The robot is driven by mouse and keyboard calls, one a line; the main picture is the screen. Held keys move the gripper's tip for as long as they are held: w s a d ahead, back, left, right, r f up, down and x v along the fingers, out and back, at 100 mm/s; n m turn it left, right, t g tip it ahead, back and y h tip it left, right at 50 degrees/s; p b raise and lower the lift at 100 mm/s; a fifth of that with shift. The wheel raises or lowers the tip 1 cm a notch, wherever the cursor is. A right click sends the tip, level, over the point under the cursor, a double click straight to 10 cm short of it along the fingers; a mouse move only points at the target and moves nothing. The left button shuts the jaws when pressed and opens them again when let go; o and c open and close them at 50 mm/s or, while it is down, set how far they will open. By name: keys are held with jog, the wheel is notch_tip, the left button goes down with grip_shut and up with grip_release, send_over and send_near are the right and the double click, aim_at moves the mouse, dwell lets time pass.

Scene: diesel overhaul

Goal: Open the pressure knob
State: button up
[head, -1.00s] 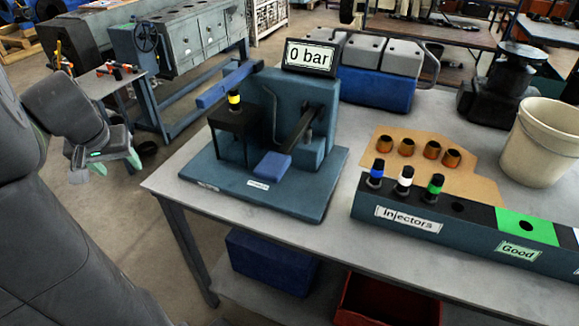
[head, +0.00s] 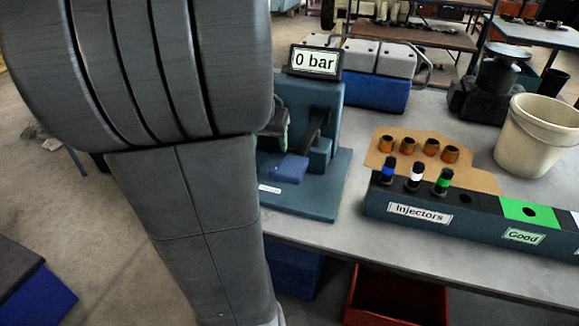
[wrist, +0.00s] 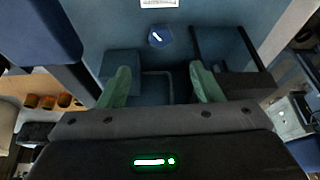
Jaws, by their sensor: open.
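The teal test stand (head: 330,100) stands on the bench, with a display (head: 314,62) reading "0 bar" on top. My arm covers its left side in the head view. A small blue knob (wrist: 160,37) with a white mark, apparently the pressure knob, shows near the top middle of the wrist view. My gripper (wrist: 162,86) is open, with its two green fingers apart and nothing visible between them. In the picture the knob lies above the fingertips, apart from them. The fingers are hidden in the head view.
A lever with a blue pad (head: 291,167) projects at the stand's front; a large blue block (wrist: 35,30) fills the wrist view's upper left. An injector rack (head: 420,213), a board with copper cups (head: 470,178) and a white bucket (head: 540,135) stand to the right.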

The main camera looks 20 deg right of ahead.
aim_at(275, 166)
jog(key=x, duration=1.3)
jog(key=shift+f, duration=0.15)
jog(key=shift+c, duration=0.5)
jog(key=c, duration=0.9)
